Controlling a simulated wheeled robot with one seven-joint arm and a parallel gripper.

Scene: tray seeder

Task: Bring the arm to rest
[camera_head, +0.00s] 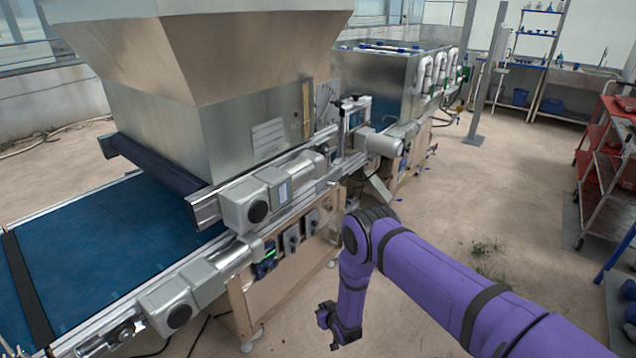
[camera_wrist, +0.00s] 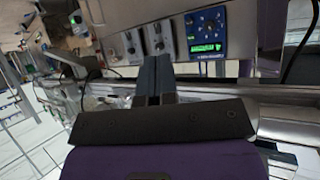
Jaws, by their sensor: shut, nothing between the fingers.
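My purple arm reaches in from the lower right of the head view, bent at a dark joint, with its forearm hanging down. My gripper (camera_head: 322,318) is at the low end, in front of the seeder machine's side and over the floor. In the wrist view my gripper's dark fingers (camera_wrist: 157,70) lie side by side, shut and empty. The seeder's control panel (camera_wrist: 205,40), with a green lit display and a dial, shows beyond the fingers. Its display also shows in the head view (camera_head: 266,255). I see no contact between gripper and machine.
The seeder's metal hopper (camera_head: 215,60) and blue conveyor belt (camera_head: 110,240) fill the left. Motor housings (camera_head: 255,205) stick out on the machine's near side. A red trolley (camera_head: 610,165) stands at the right. Concrete floor (camera_head: 480,215) is open between machine and trolley.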

